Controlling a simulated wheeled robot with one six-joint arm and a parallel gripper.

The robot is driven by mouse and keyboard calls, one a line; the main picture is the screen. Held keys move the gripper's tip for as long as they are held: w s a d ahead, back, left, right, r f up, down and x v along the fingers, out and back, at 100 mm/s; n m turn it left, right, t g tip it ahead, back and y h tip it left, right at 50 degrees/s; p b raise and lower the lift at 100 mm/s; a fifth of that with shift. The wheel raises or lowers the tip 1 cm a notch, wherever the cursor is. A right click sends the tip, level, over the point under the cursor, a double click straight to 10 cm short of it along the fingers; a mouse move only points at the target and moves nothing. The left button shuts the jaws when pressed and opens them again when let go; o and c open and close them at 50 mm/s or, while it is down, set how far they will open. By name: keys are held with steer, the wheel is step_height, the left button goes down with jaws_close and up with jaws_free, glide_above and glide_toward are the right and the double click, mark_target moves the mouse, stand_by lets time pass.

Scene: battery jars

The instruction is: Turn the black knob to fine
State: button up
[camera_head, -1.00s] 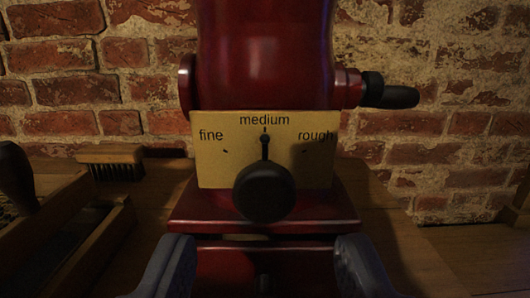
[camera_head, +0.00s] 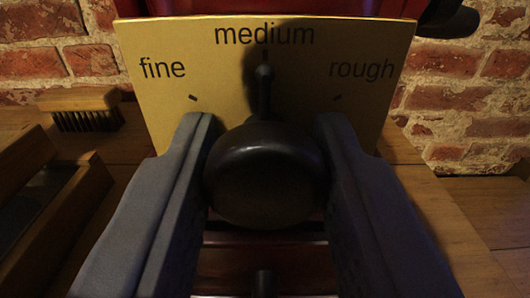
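The round black knob (camera_head: 265,175) sits low on a yellow plate (camera_head: 215,85) of a dark red machine. Its thin pointer (camera_head: 264,85) stands straight up at the mark under "medium". "fine" (camera_head: 162,68) is printed to the left and "rough" (camera_head: 361,70) to the right, each with a small tick. My gripper (camera_head: 267,135) has one grey finger on each side of the knob. The fingers are apart and very near the knob's sides; I cannot tell whether they touch it.
A wooden brush (camera_head: 80,100) lies on the wooden bench to the left, behind a wooden box (camera_head: 60,200). A black handle (camera_head: 450,20) juts from the machine at the upper right. A brick wall (camera_head: 485,110) stands behind. Bare bench shows at the right.

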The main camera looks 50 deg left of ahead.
steer(key=shift+c, duration=0.4)
steer(key=shift+n, duration=0.3)
steer(key=n, duration=0.5)
steer(key=shift+n, duration=0.3)
steer(key=n, duration=0.5)
steer(key=shift+w+d+n, duration=0.1)
steer(key=shift+n, duration=0.2)
steer(key=o, duration=0.9)
